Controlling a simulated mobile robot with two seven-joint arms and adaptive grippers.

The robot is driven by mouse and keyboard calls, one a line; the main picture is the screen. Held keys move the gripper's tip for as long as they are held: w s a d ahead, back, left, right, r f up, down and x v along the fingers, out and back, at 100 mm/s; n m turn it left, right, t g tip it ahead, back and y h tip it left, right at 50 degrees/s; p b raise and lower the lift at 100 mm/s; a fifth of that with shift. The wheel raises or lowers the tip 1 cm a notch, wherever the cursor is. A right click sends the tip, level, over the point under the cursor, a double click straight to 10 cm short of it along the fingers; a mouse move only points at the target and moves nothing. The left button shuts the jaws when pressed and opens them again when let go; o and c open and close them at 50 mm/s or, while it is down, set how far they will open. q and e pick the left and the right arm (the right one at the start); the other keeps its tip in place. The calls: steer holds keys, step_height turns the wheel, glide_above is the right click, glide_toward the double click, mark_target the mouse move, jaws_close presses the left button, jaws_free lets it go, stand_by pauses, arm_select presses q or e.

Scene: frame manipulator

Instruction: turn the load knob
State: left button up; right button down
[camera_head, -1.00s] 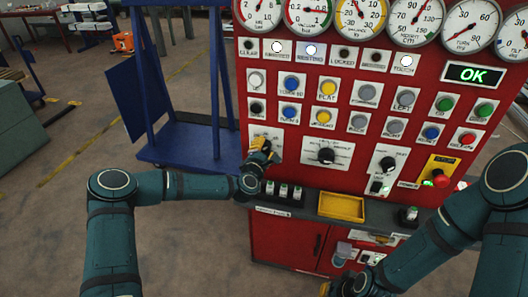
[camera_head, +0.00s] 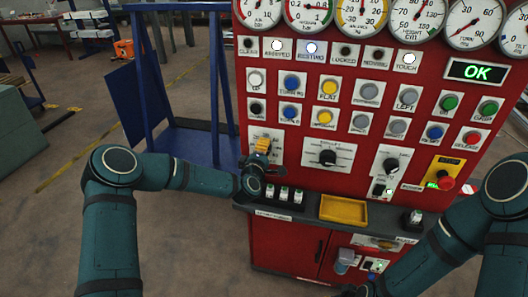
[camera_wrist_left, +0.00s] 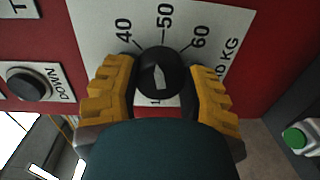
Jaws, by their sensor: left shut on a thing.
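The load knob (camera_wrist_left: 160,75) is a round black knob with a white pointer, on a white plate marked 40, 50, 60 and KG. In the left wrist view its pointer aims roughly up, close to 50. My left gripper (camera_wrist_left: 160,88) has its yellow fingers on either side of the knob and is shut on it. In the head view the left gripper (camera_head: 263,148) is at the left of the red panel (camera_head: 300,178) and hides most of the knob. My right arm (camera_head: 425,258) reaches in at the lower right, with its gripper out of view.
A red mushroom button (camera_head: 445,183) is farther right. Below are a shelf with a yellow tray (camera_head: 343,209) and several small green-topped items. A green OK display (camera_head: 478,72) is lit.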

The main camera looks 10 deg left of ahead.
arm_select(q)
steer(key=shift+w+a+r, duration=0.1)
steer(key=shift+a+r, duration=0.05)
steer(key=shift+a, duration=0.05)
steer(key=o, duration=1.2)
steer(key=shift+s+d, duration=0.1)
steer(key=shift+s, duration=0.1)
steer(key=s, duration=1.1)
steer(key=shift+s+a+r, duration=0.2)
steer(key=shift+s+a, duration=0.1)
steer(key=shift+s, duration=0.05)
